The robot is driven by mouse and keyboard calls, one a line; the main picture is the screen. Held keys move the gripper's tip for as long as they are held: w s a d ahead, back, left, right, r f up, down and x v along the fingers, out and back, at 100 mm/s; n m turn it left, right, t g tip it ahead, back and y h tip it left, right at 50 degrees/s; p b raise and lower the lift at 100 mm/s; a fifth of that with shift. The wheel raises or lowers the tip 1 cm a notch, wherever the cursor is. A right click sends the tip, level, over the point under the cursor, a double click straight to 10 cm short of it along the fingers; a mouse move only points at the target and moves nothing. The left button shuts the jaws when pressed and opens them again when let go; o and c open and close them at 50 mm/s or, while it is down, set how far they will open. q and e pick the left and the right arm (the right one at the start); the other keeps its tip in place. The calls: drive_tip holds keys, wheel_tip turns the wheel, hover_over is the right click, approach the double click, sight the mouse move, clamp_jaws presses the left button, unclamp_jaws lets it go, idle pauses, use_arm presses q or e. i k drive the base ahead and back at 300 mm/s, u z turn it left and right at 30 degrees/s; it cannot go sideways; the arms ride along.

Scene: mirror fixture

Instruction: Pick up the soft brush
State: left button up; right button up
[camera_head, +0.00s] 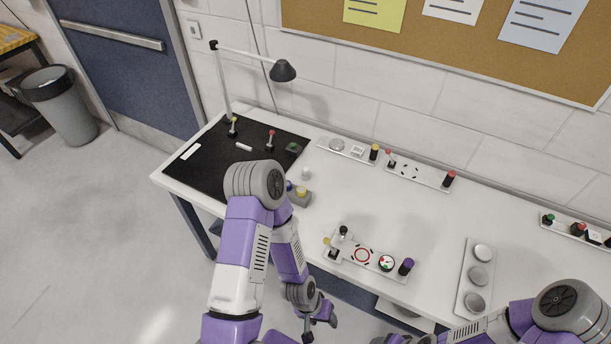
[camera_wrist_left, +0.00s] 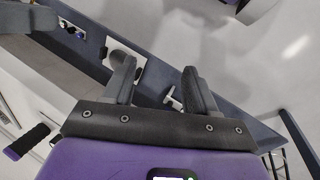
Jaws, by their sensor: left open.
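I cannot make out for sure which item is the soft brush. My left gripper (camera_head: 319,323) hangs in front of the table's front edge, low in the head view, well away from the mat. In the left wrist view its two dark fingers (camera_wrist_left: 160,88) are apart with nothing held between them. My right arm shows at the lower right, but its gripper is out of sight.
A black lamp (camera_head: 283,70) reaches over the mat. My left arm hides part of the table's left end.

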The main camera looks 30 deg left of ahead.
sight(306, 176)
drive_tip(key=z, duration=3.2)
drive_tip(key=k, duration=2.25)
drive_tip(key=u, duration=1.55)
